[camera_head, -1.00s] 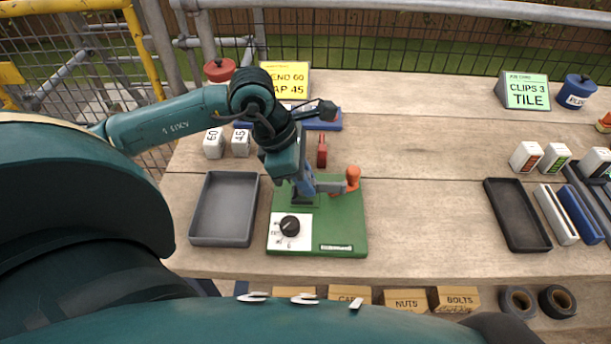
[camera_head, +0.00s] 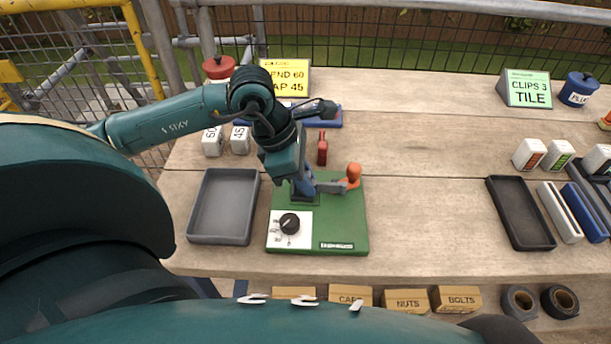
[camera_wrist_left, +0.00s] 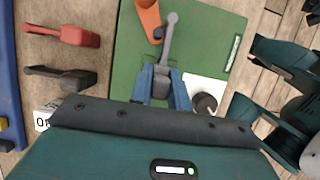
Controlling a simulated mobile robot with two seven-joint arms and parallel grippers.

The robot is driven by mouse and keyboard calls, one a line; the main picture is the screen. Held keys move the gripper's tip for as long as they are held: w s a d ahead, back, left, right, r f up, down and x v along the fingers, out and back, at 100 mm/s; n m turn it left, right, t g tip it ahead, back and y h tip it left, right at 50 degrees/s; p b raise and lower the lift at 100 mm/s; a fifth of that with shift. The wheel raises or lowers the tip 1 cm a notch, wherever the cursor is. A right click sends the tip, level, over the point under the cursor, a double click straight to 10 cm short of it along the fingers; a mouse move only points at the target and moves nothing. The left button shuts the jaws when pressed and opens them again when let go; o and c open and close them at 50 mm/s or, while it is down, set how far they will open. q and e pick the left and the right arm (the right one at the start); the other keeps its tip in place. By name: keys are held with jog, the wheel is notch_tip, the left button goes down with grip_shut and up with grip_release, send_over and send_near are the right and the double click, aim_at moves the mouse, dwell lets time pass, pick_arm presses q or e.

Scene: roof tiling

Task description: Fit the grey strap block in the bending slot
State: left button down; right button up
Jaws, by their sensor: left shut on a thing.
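My left gripper (camera_wrist_left: 163,88) is shut on a grey block with a long bar, which I take for the grey strap block (camera_wrist_left: 168,45). In the head view its blue fingers (camera_head: 304,186) are over the green board (camera_head: 345,220), near its back edge. The bar points right, beside an orange upright handle (camera_head: 353,174). The fingers and my arm hide the bending slot, so I cannot tell whether the block is seated. A black dial (camera_head: 290,223) on a white plate is at the board's front left.
A red piece (camera_head: 322,150) and a dark grey piece (camera_wrist_left: 60,78) lie behind the board. White blocks (camera_head: 213,142) stand back left. An empty grey tray (camera_head: 223,207) is left of the board. The bench right of it is clear up to a black tray (camera_head: 519,213).

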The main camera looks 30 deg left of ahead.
pick_arm(q)
jog(key=shift+f+b, duration=0.15)
jog(key=shift+b, duration=0.25)
dwell(0.5)
jog(key=c, duration=1.3)
grip_release()
jog(key=shift+o, duration=0.2)
jog(key=shift+r+p, duration=2.1)
jog(key=shift+r, duration=1.45)
